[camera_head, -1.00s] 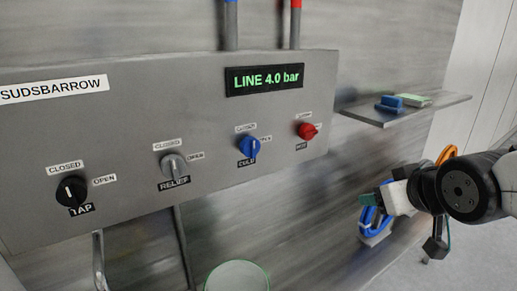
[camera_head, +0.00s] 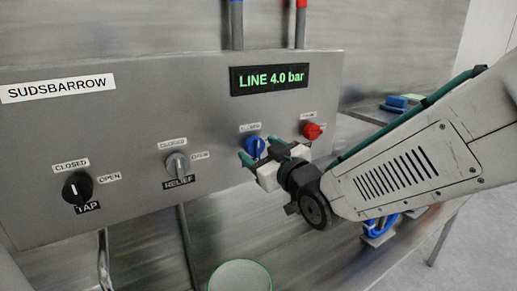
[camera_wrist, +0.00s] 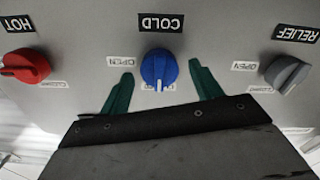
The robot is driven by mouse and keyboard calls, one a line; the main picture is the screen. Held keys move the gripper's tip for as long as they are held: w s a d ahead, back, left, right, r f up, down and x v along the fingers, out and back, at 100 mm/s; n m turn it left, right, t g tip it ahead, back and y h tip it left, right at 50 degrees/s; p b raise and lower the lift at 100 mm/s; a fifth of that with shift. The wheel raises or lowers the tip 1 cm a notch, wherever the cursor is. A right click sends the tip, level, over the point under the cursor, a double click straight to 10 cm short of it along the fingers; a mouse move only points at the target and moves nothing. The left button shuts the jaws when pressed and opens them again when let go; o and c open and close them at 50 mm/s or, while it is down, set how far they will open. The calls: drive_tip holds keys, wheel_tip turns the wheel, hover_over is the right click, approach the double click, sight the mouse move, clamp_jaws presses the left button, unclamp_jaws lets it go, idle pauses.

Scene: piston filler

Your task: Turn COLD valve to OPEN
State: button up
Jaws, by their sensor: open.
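The blue COLD valve knob (camera_head: 255,146) is on the grey panel, between the RELIEF and HOT knobs. In the wrist view the blue knob (camera_wrist: 158,69) sits between the two green fingertips of my gripper (camera_wrist: 160,88), with a gap on each side. The picture there is upside down; the COLD label is readable and the OPEN label lies left of the knob. The knob's pointer aims at the partly hidden label below it in that view. In the head view my gripper (camera_head: 258,160) is open in front of the knob and hides its COLD label.
The red HOT knob (camera_head: 312,131) is just right of my gripper. The grey RELIEF knob (camera_head: 177,164) and black TAP knob (camera_head: 77,186) are to the left. A display (camera_head: 270,79) reads LINE 4.0 bar. A shelf holds a blue item (camera_head: 396,103). A round green-rimmed container (camera_head: 240,276) stands below.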

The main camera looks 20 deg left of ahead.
drive_tip(key=shift+w+a, duration=0.45)
drive_tip(key=shift+a, duration=0.1)
drive_tip(key=c, duration=1)
